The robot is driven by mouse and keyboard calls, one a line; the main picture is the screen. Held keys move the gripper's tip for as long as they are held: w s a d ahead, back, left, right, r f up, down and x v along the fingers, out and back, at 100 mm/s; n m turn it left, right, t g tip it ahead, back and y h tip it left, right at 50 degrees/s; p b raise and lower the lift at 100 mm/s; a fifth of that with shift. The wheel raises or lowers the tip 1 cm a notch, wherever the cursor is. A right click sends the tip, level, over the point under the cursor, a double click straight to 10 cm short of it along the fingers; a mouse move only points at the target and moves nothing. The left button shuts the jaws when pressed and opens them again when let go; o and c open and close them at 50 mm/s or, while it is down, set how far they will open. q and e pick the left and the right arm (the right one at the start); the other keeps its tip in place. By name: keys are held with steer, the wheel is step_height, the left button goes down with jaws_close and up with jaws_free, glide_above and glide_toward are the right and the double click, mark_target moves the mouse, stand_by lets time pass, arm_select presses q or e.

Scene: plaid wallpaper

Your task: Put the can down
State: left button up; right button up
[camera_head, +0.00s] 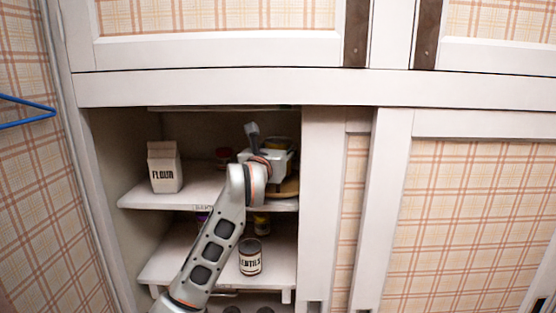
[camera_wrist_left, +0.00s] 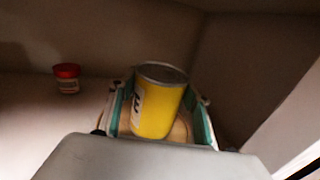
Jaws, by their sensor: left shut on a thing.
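A yellow can (camera_wrist_left: 158,112) with a grey top and a dark-marked white label stands between the teal-padded fingers of my left gripper (camera_wrist_left: 160,115) in the left wrist view. The gripper is shut on it. In the head view my left gripper (camera_head: 272,158) is inside the open cupboard, at the right end of the upper shelf (camera_head: 150,199). The can shows only partly there, behind the gripper (camera_head: 283,143). The can's base is hidden, so I cannot tell whether it touches anything. My right gripper is not in view.
A red-lidded jar (camera_wrist_left: 67,78) stands farther back. A round tan item (camera_head: 288,188) lies below my gripper. A sliding door (camera_head: 322,200) bounds the opening's right side.

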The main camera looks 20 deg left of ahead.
arm_select(q)
steer(key=shift+f, duration=1.65)
steer(key=shift+f, duration=0.15)
steer(key=o, duration=1.6)
steer(key=shift+f, duration=0.1)
steer(key=shift+s+r, duration=0.2)
steer(key=s, duration=1.1)
steer(key=shift+s+d+b, duration=0.25)
steer(key=shift+s+b, duration=0.1)
steer(key=shift+b, duration=0.05)
